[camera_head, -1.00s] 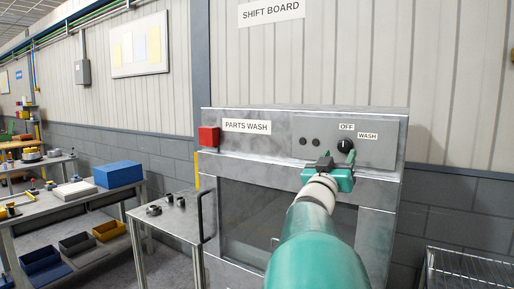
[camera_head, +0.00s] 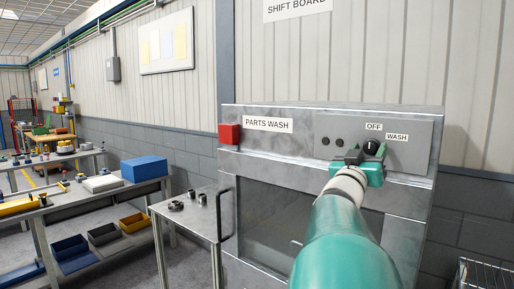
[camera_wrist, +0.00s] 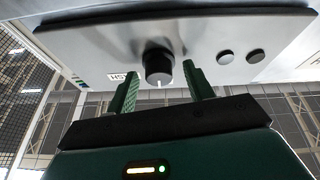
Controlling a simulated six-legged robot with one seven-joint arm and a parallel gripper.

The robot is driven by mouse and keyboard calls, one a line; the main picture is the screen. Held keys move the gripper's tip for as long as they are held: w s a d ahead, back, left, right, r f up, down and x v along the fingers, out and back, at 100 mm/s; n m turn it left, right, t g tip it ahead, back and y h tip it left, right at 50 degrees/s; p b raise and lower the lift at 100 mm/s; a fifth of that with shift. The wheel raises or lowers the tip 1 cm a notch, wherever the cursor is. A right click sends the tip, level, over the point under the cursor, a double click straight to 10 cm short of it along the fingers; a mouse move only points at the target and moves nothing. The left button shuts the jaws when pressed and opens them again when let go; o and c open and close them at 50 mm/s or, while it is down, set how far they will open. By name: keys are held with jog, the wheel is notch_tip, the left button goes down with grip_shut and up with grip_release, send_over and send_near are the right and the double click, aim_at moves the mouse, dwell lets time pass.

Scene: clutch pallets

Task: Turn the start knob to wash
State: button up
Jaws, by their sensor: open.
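The start knob (camera_head: 373,148) is round and black, on the grey control panel of the parts washer, under the label OFF (camera_head: 374,127) and left of the label WASH (camera_head: 397,137). In the wrist view the knob (camera_wrist: 159,66) lies between the tips of my two green fingers, with a white mark pointing down the picture. My gripper (camera_head: 362,160) is open, a finger on each side of the knob with gaps visible. Whether the fingertips reach past its face is hard to tell. The gripper body covers part of the panel's lower edge in the head view.
Two dark buttons (camera_head: 332,141) sit left of the knob. A red box (camera_head: 229,134) is on the washer's left corner, above the door handle (camera_head: 224,214). A metal table (camera_head: 190,221) with small parts stands left of the washer. A wire rack (camera_head: 488,272) is at lower right.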

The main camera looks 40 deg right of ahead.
jog(key=shift+a, duration=0.1)
jog(key=c, duration=1)
jog(key=shift+m, duration=0.4)
jog(key=shift+o, duration=0.2)
jog(key=m+g, duration=0.2)
jog(key=m, duration=0.1)
jog(key=shift+w, duration=0.15)
jog(key=m+g, duration=0.1)
jog(key=m, duration=0.1)
jog(key=m+g, duration=0.1)
jog(key=m, duration=0.2)
jog(key=shift+r+m+g+y, duration=0.1)
jog(key=shift+m+g+y, duration=0.2)
jog(key=shift+g, duration=0.1)
jog(key=m+g+y, duration=0.1)
jog(key=m, duration=0.2)
jog(key=m+g, duration=0.1)
jog(key=m, duration=0.2)
jog(key=shift+r+y, duration=0.1)
jog(key=shift+y, duration=0.3)
jog(key=shift+m, duration=0.4)
